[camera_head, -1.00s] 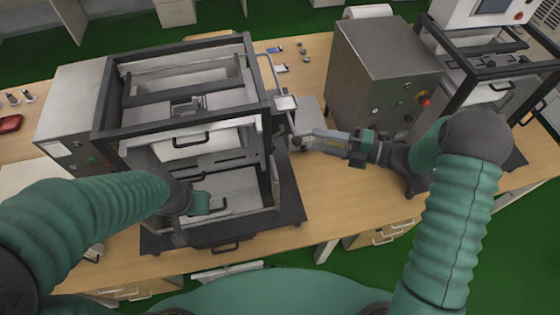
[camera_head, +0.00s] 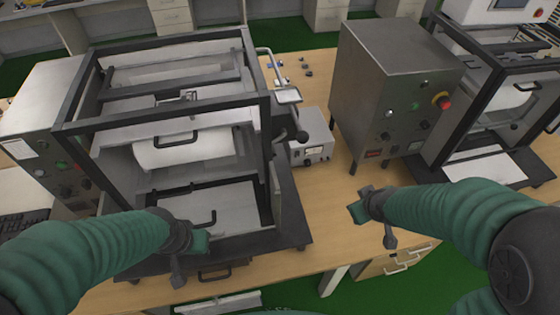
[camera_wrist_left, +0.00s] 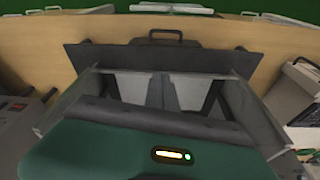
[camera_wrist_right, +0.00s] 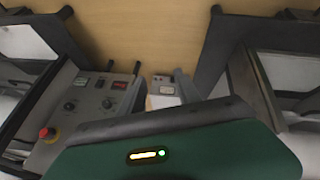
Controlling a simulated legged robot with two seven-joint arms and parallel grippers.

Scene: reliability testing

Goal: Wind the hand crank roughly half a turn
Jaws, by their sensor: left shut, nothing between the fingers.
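The hand crank (camera_head: 290,136) is on the right side of the large framed machine (camera_head: 262,100). My left gripper (camera_head: 178,272) is shut and empty in front of the machine's lower front, away from the crank.
A small light box (camera_head: 312,150) with a display stands beside the crank. A tall steel cabinet (camera_head: 390,70) with a red button is behind and right of it. A second framed machine (camera_head: 480,135) is at the far right. Bare wooden tabletop (camera_head: 335,215) lies between.

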